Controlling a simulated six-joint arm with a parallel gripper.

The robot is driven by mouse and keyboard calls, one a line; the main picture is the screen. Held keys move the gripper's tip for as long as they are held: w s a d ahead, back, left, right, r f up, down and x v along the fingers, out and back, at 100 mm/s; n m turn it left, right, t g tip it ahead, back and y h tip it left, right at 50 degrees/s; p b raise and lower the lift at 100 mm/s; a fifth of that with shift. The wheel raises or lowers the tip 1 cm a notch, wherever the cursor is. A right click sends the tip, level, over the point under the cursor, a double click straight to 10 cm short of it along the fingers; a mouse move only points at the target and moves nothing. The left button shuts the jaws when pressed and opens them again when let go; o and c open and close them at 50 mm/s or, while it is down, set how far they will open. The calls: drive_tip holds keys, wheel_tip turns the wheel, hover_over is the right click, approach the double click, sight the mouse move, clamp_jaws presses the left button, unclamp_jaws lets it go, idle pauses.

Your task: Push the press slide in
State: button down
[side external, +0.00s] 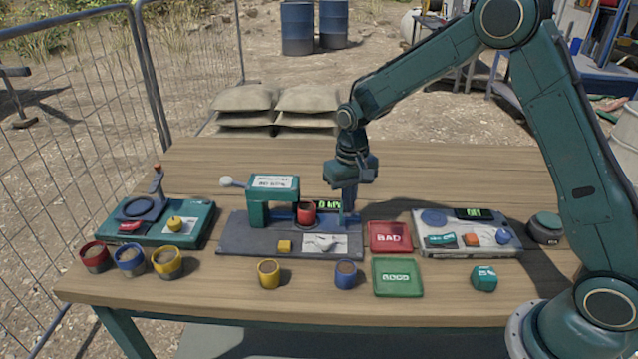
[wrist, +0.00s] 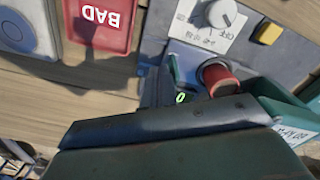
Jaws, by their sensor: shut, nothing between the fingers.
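The press (side external: 272,205) is a green frame on a grey base (side external: 240,243). A red cup (side external: 306,213) stands at its right opening; the cup also shows in the wrist view (wrist: 218,76). The slide is hard to make out; a small blue-grey upright (side external: 341,216) right of the cup seems part of it. My gripper (side external: 349,207) is shut and empty, pointing down at the right end of the press, close to that upright. I cannot tell whether they touch. In the wrist view the dark gripper body hides part of the press.
A green display (side external: 328,205) stands behind the cup. A red BAD tray (side external: 390,237) and a green tray (side external: 398,278) lie to the right, with a grey device (side external: 467,234) beyond. A yellow cup (side external: 269,273) and a blue cup (side external: 345,275) stand in front.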

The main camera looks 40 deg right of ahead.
sight(334, 222)
drive_tip(key=shift+w+a, duration=0.75)
idle(0.9)
drive_tip(key=shift+w+a, duration=0.75)
drive_tip(key=shift+a, duration=0.05)
idle(0.6)
drive_tip(key=shift+s+d, duration=0.15)
drive_tip(key=shift+s+d, duration=0.25)
drive_tip(key=shift+d, duration=0.05)
drive_tip(key=shift+r, duration=0.15)
wheel_tip(334, 222, up, 7)
idle(1.3)
